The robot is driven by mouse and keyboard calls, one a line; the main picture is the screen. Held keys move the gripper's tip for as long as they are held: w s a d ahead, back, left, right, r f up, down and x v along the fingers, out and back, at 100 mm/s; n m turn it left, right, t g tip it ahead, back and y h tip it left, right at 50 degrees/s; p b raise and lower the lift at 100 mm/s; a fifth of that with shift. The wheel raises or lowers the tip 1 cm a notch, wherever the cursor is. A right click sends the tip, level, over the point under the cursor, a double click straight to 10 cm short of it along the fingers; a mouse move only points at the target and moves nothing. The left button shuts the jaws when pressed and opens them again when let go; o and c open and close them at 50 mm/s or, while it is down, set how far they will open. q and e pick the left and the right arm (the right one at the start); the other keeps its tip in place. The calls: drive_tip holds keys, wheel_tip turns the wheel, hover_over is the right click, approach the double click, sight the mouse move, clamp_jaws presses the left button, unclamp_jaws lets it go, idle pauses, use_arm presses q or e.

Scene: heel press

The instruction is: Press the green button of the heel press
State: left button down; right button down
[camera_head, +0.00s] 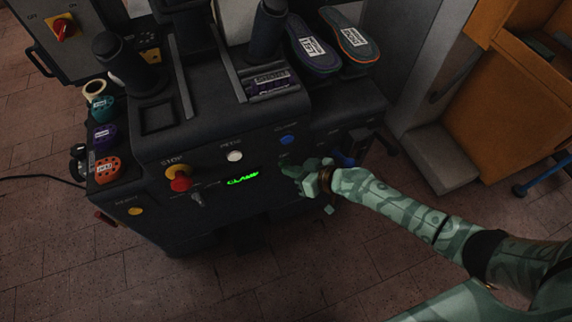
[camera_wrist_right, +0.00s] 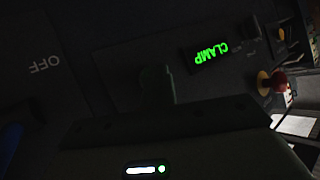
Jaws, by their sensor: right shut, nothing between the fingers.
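The heel press (camera_head: 215,150) is a dark machine with a sloped front panel in the head view. My right gripper (camera_head: 290,169) reaches in from the right, shut and empty, with its tips close to the panel below the blue button (camera_head: 287,140). I cannot tell whether the tips touch the panel. I do not make out the green button; the gripper may hide it. In the right wrist view the shut fingers (camera_wrist_right: 156,84) show dark against the panel. A green lit display reading CLAMP (camera_head: 243,178) is left of the gripper; it also shows in the wrist view (camera_wrist_right: 211,52).
The panel also has a white button (camera_head: 235,156), a red stop knob (camera_head: 181,182) on yellow and a yellow button (camera_head: 135,211). Two shoe soles (camera_head: 314,52) lie on top at the right. An orange cabinet (camera_head: 510,110) stands at the right. Floor in front is clear.

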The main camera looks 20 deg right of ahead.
drive_tip(key=shift+r, duration=0.1)
drive_tip(key=shift+s, duration=0.95)
drive_tip(key=s, duration=0.4)
drive_tip(key=shift+s+d+p, duration=0.1)
drive_tip(key=shift+s+p, duration=0.25)
drive_tip(key=shift+s, duration=0.05)
idle(0.4)
